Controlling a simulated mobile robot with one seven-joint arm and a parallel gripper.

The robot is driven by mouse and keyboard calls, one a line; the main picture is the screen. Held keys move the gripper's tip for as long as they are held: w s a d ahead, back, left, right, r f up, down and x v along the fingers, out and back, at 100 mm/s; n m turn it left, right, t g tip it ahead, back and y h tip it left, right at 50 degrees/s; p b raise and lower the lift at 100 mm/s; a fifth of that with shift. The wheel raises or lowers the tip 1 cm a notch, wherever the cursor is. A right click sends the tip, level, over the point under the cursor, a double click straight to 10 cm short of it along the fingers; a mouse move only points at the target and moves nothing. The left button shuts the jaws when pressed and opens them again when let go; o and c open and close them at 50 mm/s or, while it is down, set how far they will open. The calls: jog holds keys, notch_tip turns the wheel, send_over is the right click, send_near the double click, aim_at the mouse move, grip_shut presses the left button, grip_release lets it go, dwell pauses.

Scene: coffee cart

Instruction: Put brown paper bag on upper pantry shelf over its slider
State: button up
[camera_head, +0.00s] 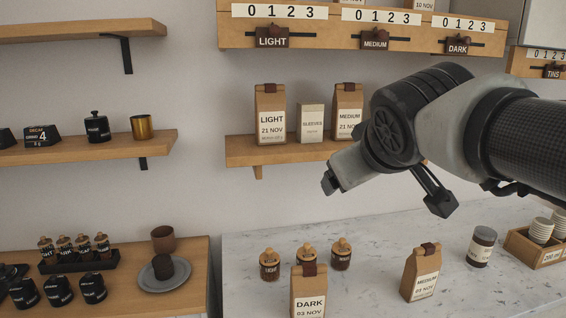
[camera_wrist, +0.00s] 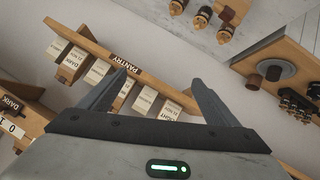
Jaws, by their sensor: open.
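Two brown paper bags stand upright on the marble counter: a DARK bag (camera_head: 309,291) marked 03 NOV, cut by the bottom edge, and a MEDIUM bag (camera_head: 422,274) marked 03 NOV. The upper shelf (camera_head: 232,40) has number strips and a LIGHT slider (camera_head: 272,38), a MEDIUM slider (camera_head: 375,40) and a DARK slider (camera_head: 458,46). Only the bottom of a bag marked 10 NOV (camera_head: 424,4) shows on it. My gripper (camera_head: 385,193) is open and empty, above the counter and in front of the lower shelf. Its fingers also show in the wrist view (camera_wrist: 160,80).
The lower shelf (camera_head: 240,152) holds a LIGHT bag (camera_head: 270,118), a SLEEVES box (camera_head: 310,124) and a MEDIUM bag (camera_head: 348,108), partly behind my arm.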

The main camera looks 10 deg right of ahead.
jog(key=s+a+f+m+g+y, duration=0.1)
jog(key=s+a+f+g, duration=0.1)
jog(key=s+a+f, duration=0.2)
jog(key=s+a+f+m+g+y, duration=0.1)
jog(key=s+a+f+g, duration=0.2)
jog(key=s+f, duration=0.6)
notch_tip(320, 180, down, 3)
jog(key=shift+a+f+m+y, duration=0.1)
jog(key=shift+a+m+y, duration=0.25)
jog(key=shift+a, duration=0.85)
